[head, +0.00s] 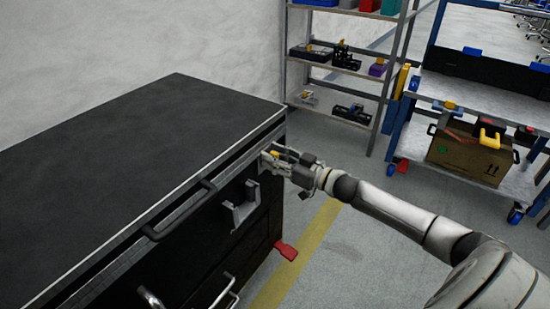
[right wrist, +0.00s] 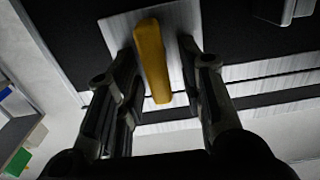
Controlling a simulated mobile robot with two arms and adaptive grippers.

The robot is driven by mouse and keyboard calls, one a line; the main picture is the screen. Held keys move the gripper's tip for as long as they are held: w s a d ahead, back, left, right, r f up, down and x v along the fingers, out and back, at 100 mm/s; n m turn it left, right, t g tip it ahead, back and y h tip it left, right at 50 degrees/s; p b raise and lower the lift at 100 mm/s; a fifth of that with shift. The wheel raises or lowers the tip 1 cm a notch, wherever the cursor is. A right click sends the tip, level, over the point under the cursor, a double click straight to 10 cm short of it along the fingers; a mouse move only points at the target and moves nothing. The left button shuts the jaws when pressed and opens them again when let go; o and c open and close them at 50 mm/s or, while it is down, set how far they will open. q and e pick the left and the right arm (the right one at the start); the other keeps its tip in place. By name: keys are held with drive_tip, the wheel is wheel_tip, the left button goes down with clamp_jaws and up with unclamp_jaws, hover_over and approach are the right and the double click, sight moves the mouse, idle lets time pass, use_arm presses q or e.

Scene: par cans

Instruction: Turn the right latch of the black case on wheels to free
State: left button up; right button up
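The black case (head: 130,140) stands at the left of the head view, its front facing right. Its right latch is a yellow lever on a pale metal plate (right wrist: 118,32) near the right end of the front. In the right wrist view the yellow lever (right wrist: 152,60) runs almost up and down, slightly tilted. My right gripper (head: 275,160) is at the latch. In the right wrist view the right gripper (right wrist: 156,62) is open, one finger on each side of the lever, with gaps showing. In the head view the gripper largely hides the latch. My left gripper is not in view.
A black handle (head: 180,212) and a grey bracket (head: 240,207) stick out from the case front left of the latch. A red pedal (head: 287,250) is low by the case. A shelf rack (head: 340,72) and a cart with a cardboard box (head: 465,160) stand behind.

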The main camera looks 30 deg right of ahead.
clamp_jaws()
